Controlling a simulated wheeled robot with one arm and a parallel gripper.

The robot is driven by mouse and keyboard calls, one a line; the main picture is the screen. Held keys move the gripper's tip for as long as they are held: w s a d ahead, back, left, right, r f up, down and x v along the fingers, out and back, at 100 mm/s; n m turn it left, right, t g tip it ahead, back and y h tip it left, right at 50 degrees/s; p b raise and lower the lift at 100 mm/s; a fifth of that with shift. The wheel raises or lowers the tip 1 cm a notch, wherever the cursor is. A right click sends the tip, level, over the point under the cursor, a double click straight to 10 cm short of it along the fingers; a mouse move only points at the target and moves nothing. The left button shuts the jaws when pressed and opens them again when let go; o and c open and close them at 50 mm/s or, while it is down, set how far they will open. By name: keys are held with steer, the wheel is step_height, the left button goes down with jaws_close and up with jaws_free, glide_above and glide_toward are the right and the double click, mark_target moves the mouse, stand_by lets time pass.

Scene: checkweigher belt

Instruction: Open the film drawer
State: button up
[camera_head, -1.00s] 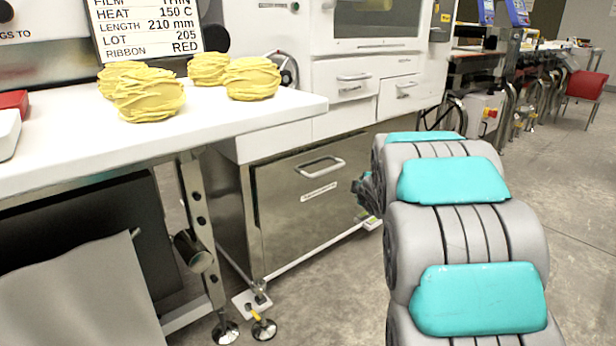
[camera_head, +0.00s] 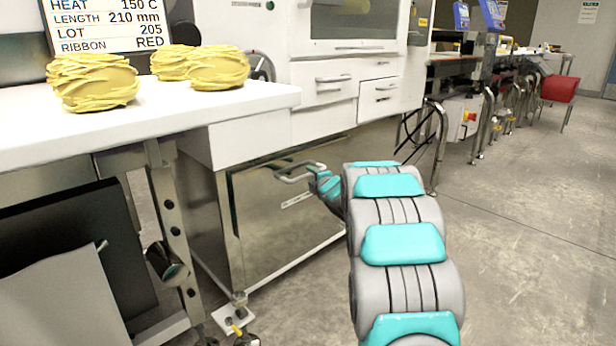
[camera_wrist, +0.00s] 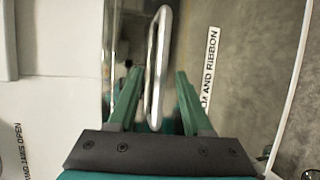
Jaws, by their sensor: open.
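The film drawer (camera_head: 270,225) is the wide steel front low under the white machine, and it looks shut. Its label reads "AND RIBBON" in the wrist view (camera_wrist: 210,65), partly cut off. The drawer's bar handle (camera_head: 305,176) also shows in the wrist view (camera_wrist: 153,85), running between my fingers. My gripper (camera_wrist: 159,78) is open, with one green finger on each side of the handle. I cannot tell whether either finger touches it. In the head view my arm hides part of the drawer's right side.
A white worktop (camera_head: 150,125) with yellow bundles (camera_head: 92,82) overhangs at the left. White drawers (camera_head: 325,85) sit above the steel front. A steel leg and foot (camera_head: 236,318) stand at its lower left. Open floor (camera_head: 530,250) lies to the right.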

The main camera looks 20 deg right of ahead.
mark_target(310, 176)
steer(key=shift+w+f, duration=0.15)
steer(key=shift+w, duration=0.65)
steer(key=shift+w+f, duration=0.15)
steer(key=shift+w, duration=0.65)
jaws_close()
steer(key=shift+d+f, duration=0.1)
